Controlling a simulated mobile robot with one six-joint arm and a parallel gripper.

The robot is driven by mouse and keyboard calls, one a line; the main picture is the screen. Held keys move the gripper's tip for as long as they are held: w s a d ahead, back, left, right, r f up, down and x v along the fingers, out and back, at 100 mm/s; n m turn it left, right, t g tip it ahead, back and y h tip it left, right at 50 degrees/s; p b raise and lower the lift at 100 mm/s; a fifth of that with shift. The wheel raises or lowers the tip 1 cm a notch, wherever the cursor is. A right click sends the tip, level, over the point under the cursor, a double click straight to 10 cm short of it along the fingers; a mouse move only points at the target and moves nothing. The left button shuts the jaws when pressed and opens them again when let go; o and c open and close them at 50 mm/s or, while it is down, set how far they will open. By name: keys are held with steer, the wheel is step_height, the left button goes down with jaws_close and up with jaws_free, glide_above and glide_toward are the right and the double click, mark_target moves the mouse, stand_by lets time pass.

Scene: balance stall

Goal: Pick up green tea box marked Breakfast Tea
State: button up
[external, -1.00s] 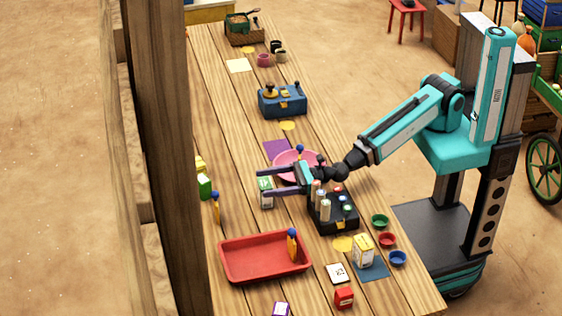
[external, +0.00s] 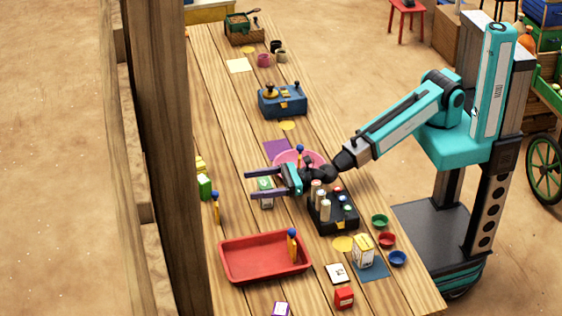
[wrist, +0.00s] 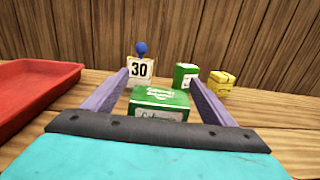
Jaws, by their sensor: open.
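My gripper (external: 251,186) is open, with fingers on either side of the box; contact cannot be told. In the wrist view my gripper (wrist: 160,79) reaches past it. A second green box (external: 204,186) stands farther off by the wooden wall; it also shows in the wrist view (wrist: 185,76). I cannot read Breakfast Tea on either box.
A red tray (external: 235,272) lies nearby, left in the wrist view. A yellow block (wrist: 222,84) is beside the second box. A black case (external: 338,222) with jars is close to my wrist; a pink bowl (external: 314,157) is behind.

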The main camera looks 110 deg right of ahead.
steer(key=shift+w, duration=0.5)
steer(key=c, duration=1.1)
steer(key=shift+c, duration=0.3)
steer(key=shift+r, duration=0.15)
step_height(320, 180, up, 10)
stand_by(0.5)
